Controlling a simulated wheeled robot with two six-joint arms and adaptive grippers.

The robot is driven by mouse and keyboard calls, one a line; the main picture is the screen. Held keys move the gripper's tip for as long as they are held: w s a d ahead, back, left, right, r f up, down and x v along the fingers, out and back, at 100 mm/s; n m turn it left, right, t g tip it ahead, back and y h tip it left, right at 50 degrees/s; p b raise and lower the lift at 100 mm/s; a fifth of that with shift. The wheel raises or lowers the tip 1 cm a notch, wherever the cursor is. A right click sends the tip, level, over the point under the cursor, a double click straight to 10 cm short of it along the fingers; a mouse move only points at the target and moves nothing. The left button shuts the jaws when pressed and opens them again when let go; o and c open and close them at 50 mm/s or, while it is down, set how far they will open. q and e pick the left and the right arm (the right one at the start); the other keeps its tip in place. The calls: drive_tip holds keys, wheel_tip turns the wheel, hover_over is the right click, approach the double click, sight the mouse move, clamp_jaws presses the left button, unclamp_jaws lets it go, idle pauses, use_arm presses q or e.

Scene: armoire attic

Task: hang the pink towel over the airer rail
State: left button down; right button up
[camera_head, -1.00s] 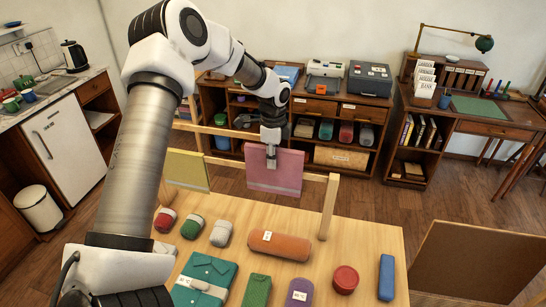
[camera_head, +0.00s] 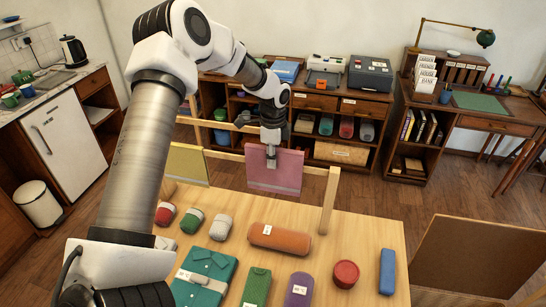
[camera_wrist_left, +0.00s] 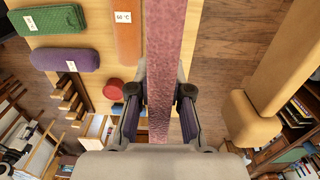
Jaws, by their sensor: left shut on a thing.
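The pink towel (camera_head: 275,174) hangs flat from my left gripper (camera_head: 271,160), which is shut on its top edge. In the left wrist view the towel (camera_wrist_left: 160,60) is an edge-on strip between the fingers of the left gripper (camera_wrist_left: 158,108). In the head view the towel covers the middle of the wooden airer rail (camera_head: 318,170); I cannot tell whether it touches the rail. A yellow towel (camera_head: 187,163) hangs at the rail's left part. The airer's upright post (camera_head: 328,203) stands at the right end. My right gripper is not in view.
The wooden table (camera_head: 360,225) carries an orange roll (camera_head: 279,238), a red round thing (camera_head: 345,273), a blue block (camera_head: 387,271), a folded teal garment (camera_head: 203,279) and several small rolls. A brown board (camera_head: 478,258) stands at the right. Shelves line the back wall.

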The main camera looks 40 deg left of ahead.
use_arm(q)
drive_tip(key=shift+f+b, duration=0.9)
drive_tip(key=shift+f, duration=1.15)
drive_tip(key=c, duration=1)
unclamp_jaws()
drive_tip(key=shift+r, duration=0.1)
wheel_tip(320, 180, up, 11)
drive_tip(key=shift+r, duration=0.45)
drive_tip(key=shift+f, duration=0.1)
